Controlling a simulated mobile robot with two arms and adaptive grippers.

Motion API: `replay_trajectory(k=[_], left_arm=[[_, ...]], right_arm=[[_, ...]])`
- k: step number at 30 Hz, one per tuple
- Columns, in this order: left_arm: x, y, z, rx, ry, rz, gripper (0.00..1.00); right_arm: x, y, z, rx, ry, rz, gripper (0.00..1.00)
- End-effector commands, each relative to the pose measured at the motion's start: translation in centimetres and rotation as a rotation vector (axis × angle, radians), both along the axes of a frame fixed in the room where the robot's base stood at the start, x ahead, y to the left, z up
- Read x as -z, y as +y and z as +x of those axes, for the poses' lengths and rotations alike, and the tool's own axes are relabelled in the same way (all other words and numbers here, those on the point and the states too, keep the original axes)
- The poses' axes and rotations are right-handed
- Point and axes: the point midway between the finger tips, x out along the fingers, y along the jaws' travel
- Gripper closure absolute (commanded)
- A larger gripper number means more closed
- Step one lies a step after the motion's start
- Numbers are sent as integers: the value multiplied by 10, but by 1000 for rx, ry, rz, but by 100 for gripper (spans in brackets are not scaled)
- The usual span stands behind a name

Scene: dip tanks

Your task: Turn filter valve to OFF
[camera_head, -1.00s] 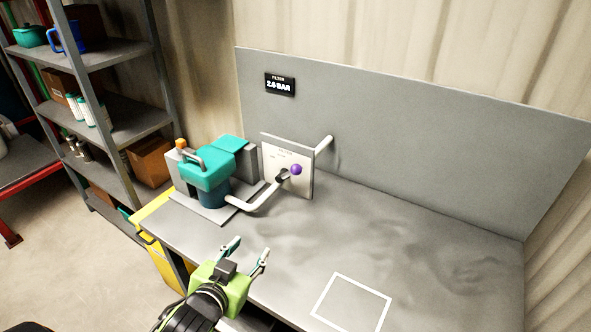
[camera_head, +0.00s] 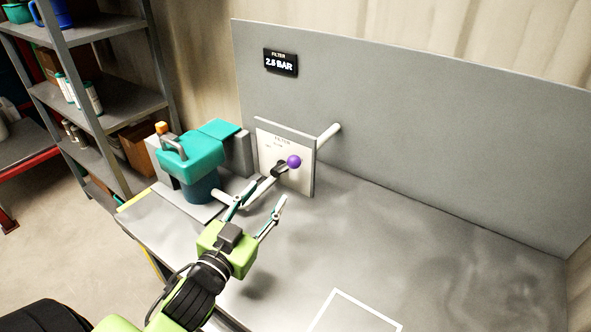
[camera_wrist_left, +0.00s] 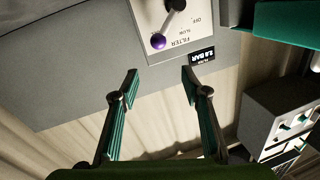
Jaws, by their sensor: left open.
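The filter valve is a dark lever (camera_head: 279,169) with a purple ball knob (camera_head: 294,161) on a pale upright panel (camera_head: 304,178). In the head view the knob points right and slightly up from the pivot. The left wrist view shows the purple knob (camera_wrist_left: 158,41) and the panel upside down, with OFF (camera_wrist_left: 203,20) and SLOW marks beside the lever. My left gripper (camera_head: 264,195) is open and empty, in front of the panel and below the knob in the head view. In the wrist view its fingertips (camera_wrist_left: 160,78) are spread, with the knob beyond them, apart from both. My right gripper does not show.
A teal-topped pump unit (camera_head: 190,160) stands left of the panel, with a pale pipe (camera_head: 262,190) near my left fingers. A BAR display (camera_head: 281,62) hangs on the grey backboard (camera_head: 420,120). The bench right of the panel is clear, with a white outlined square (camera_head: 362,310).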

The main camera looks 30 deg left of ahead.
Motion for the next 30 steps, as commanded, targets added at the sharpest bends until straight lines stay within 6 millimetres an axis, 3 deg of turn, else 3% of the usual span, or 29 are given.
replay_trajectory(k=[3, 10, 24, 30], left_arm=[[13, 0, 0, 0, -1, 1, 58], [11, 1, 17, 1, -2, 1, 58], [10, 6, 100, 0, -2, 1, 58], [11, 7, 127, 0, 0, 1, 58]], right_arm=[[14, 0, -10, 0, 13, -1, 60], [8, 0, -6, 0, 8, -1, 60], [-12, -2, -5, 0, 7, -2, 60], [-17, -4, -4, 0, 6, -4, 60]])
